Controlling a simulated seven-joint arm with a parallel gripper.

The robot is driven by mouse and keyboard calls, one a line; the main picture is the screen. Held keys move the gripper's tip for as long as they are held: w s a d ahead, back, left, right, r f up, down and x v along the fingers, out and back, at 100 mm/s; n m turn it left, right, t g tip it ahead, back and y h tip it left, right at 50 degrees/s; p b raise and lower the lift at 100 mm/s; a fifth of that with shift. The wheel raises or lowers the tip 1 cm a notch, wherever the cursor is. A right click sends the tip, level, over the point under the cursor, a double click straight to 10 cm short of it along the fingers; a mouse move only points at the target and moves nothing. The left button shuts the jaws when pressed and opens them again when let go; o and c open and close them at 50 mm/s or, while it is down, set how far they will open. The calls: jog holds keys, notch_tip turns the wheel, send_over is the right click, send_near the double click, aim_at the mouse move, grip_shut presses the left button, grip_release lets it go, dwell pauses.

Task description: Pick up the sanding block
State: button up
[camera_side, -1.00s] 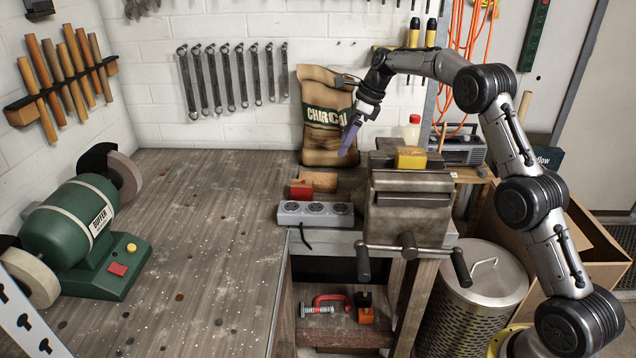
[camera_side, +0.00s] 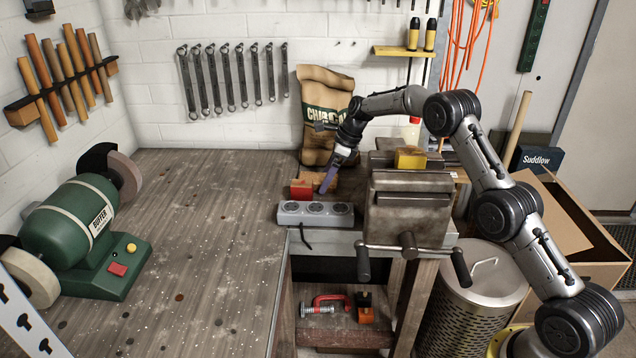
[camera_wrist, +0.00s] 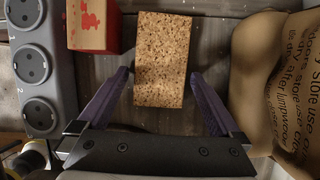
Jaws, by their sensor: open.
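The sanding block appears to be the speckled brown cork block (camera_wrist: 165,50), lying flat on the bench in the wrist view. In the side view the cork block (camera_side: 316,178) lies behind the power strip and is partly covered by my gripper. My gripper (camera_wrist: 159,75) is open, with its purple fingers on either side of the block's near half in the wrist view. In the side view my gripper (camera_side: 325,189) points down at the block. I cannot tell how far the fingertips are above the bench. Nothing is between the fingers in a grip.
A red box (camera_wrist: 94,26) stands close to the block's left. A grey power strip (camera_side: 315,214) lies in front. A charcoal bag (camera_side: 322,110) stands behind, close on the right in the wrist view.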

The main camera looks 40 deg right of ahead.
jog(key=shift+w+a+f, duration=0.1)
jog(key=shift+f, duration=0.1)
jog(key=c, duration=1.2)
notch_tip(320, 180, up, 10)
jog(key=shift+r, duration=0.1)
jog(key=shift+c, duration=0.2)
